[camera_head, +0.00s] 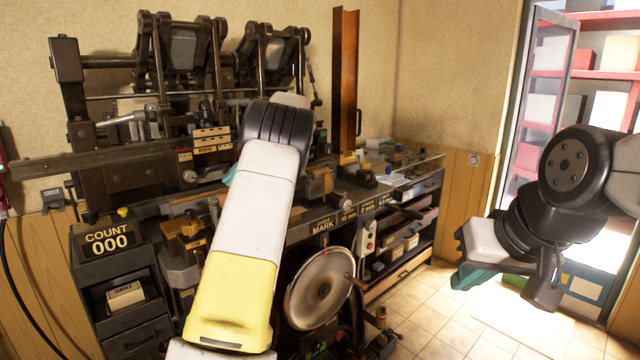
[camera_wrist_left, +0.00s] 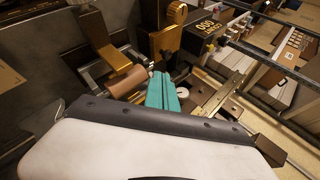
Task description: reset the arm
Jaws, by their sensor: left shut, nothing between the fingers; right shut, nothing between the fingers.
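In the head view my left arm (camera_head: 248,220) rises through the middle of the picture in front of the cam press (camera_head: 150,150). Only a sliver of teal from my left gripper (camera_head: 229,175) shows beside the arm; the rest is hidden. In the left wrist view the teal fingers of the left gripper (camera_wrist_left: 162,85) are together and empty, over the press's metal parts near a brown roller (camera_wrist_left: 126,82). Whether they touch anything is unclear. My right arm (camera_head: 565,175) is at the right, its gripper (camera_head: 474,278) shut and empty over the floor, away from the bench.
A counter box (camera_head: 108,240) reading COUNT 000 stands left. A large handwheel (camera_head: 319,288) sits below the bench front. A rusty upright channel (camera_head: 345,80) stands on the bench. Tiled floor (camera_head: 440,320) is open at right, before a doorway with red shelves (camera_head: 600,75).

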